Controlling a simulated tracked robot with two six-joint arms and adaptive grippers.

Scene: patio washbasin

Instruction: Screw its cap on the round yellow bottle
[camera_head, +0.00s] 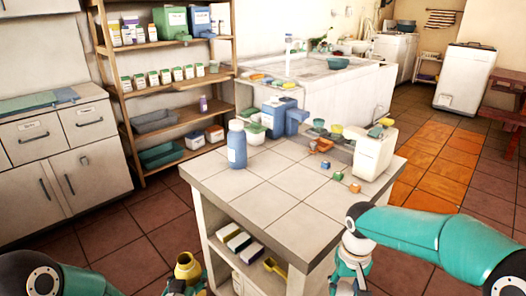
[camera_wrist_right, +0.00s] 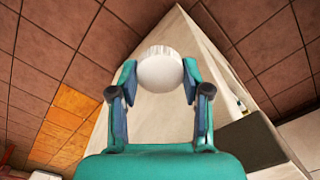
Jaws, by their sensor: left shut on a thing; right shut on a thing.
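The round yellow bottle (camera_head: 188,269) is at the bottom of the head view, left of the table. It stands roughly upright with its dark mouth open at the top. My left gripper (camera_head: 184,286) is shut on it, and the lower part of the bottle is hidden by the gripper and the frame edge. My right gripper (camera_head: 350,284) is in front of the table's right part, well apart from the bottle. In the right wrist view, its fingers are shut on a round white cap (camera_wrist_right: 160,71) with a ribbed side.
The tiled table (camera_head: 250,185) carries a blue bottle (camera_head: 237,145), a white container (camera_head: 374,152), small coloured blocks and bowls. Its lower shelf holds boxes and a yellow scoop (camera_head: 276,267). Open floor lies left of the table.

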